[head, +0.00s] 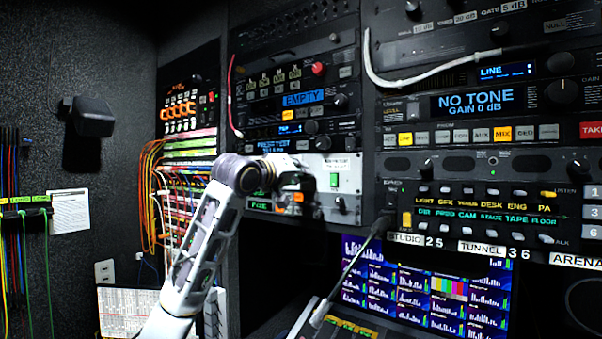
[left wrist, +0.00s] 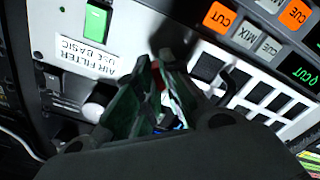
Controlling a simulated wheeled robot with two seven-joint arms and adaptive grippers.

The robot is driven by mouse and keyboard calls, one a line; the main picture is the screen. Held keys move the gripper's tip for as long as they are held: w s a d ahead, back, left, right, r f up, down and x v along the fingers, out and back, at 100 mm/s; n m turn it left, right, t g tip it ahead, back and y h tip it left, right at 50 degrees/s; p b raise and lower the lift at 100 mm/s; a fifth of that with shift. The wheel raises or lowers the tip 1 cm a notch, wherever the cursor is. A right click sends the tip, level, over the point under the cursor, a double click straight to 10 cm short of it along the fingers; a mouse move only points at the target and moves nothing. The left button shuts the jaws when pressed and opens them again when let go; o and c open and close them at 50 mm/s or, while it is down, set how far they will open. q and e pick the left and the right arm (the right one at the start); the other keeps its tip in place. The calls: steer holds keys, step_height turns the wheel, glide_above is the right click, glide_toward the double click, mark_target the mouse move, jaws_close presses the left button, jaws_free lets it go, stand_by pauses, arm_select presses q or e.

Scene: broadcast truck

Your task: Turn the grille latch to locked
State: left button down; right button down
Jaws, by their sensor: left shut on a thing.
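The white filter panel (head: 347,166) is low in the middle rack in the head view, with a green rectangle (head: 334,180) on it. In the left wrist view the panel carries an "AIR FILTER" label (left wrist: 85,55) and a grille of dark slots (left wrist: 255,95). My left gripper (head: 304,190) reaches the panel's left part in the head view. In the left wrist view its fingers (left wrist: 160,72) are closed together at the panel, between label and grille, around a small piece that I take as the grille latch. The fingers mostly hide it, and I cannot tell its angle. My right gripper is not in view.
Rack units with knobs and buttons (head: 490,133) fill the right. A white cable (head: 425,76) hangs across them. A gooseneck (head: 350,268) rises below the panel, before a monitor (head: 425,290). Patch cables (head: 175,200) crowd the left side of the arm.

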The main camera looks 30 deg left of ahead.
arm_select(q)
steer(key=shift+n+p, duration=1)
steer(key=shift+n, duration=3.9)
steer(key=shift+a, duration=0.1)
steer(key=c, duration=1.7)
jaws_free()
steer(key=shift+c, duration=0.2)
steer(key=shift+o, duration=0.9)
steer(key=shift+w+f, duration=0.1)
steer(key=s+a, duration=0.1)
steer(key=s, duration=1.1)
steer(key=shift+a, duration=0.3)
